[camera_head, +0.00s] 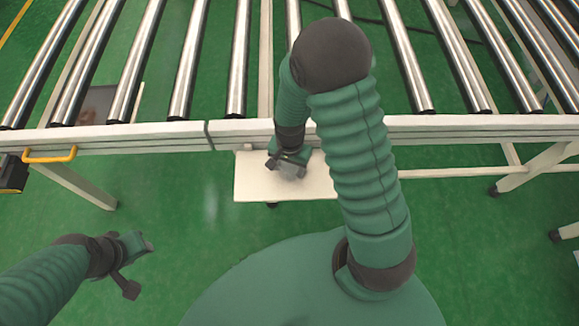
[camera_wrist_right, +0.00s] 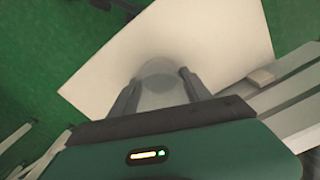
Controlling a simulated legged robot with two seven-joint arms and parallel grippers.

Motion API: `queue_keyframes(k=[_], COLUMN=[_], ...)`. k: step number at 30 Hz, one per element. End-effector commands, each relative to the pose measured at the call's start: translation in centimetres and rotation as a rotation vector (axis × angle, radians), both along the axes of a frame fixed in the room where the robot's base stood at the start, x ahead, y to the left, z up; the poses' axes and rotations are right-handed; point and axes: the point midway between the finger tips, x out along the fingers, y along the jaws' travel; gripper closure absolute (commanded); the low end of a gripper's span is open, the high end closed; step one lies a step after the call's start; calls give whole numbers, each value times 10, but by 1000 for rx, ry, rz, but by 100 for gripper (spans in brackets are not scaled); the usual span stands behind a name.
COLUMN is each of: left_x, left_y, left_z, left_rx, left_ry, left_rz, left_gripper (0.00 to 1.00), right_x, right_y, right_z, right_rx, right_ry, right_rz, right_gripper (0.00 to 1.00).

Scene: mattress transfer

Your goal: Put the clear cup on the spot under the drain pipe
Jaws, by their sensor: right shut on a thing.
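My right gripper (camera_head: 287,168) is over the white board (camera_head: 255,182) just in front of the conveyor frame. In the right wrist view, its fingers (camera_wrist_right: 158,84) are shut around the clear cup (camera_wrist_right: 160,77), a faint see-through round shape over the pale board (camera_wrist_right: 220,40). I cannot tell whether the cup touches the board. My left gripper (camera_head: 140,266) is at the lower left over the green floor, its fingers apart and empty. I cannot make out a drain pipe or a marked spot in either view.
A roller conveyor (camera_head: 190,60) with metal rollers spans the top, its pale front rail (camera_head: 450,128) close above the board. A yellow handle (camera_head: 50,156) is on the left of the rail. Pale legs (camera_head: 75,183) stand at both sides. The green floor (camera_head: 190,220) is open.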

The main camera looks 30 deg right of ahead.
Motion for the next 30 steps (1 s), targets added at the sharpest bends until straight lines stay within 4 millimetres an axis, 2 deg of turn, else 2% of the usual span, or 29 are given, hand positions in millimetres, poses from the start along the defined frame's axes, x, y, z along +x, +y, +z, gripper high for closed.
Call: queue_keyframes(k=[1, 2, 6, 17, 20, 27, 30], left_x=[0, 0, 0, 0, 0, 0, 0], left_y=[0, 0, 0, 0, 0, 0, 0], left_z=[-1, -1, 0, 2, 8, 26, 30], left_rx=[0, 0, 0, 0, 0, 0, 0], left_ry=[0, 0, 0, 0, 0, 0, 0], left_rz=[0, 0, 0, 0, 0, 0, 0], left_gripper=[64, 64, 64, 64, 64, 64, 64], right_x=[0, 0, 0, 0, 1, 1, 1], right_y=[0, 0, 0, 0, 0, 0, 0], right_z=[-2, -1, -1, 5, 22, 86, 105], right_rx=[0, 0, 0, 0, -1, 0, 0], right_ry=[0, 0, 0, -1, -4, -6, -5], right_rz=[0, 0, 0, 0, 1, 1, 2], right_gripper=[90, 41, 23, 22, 22, 22, 22])
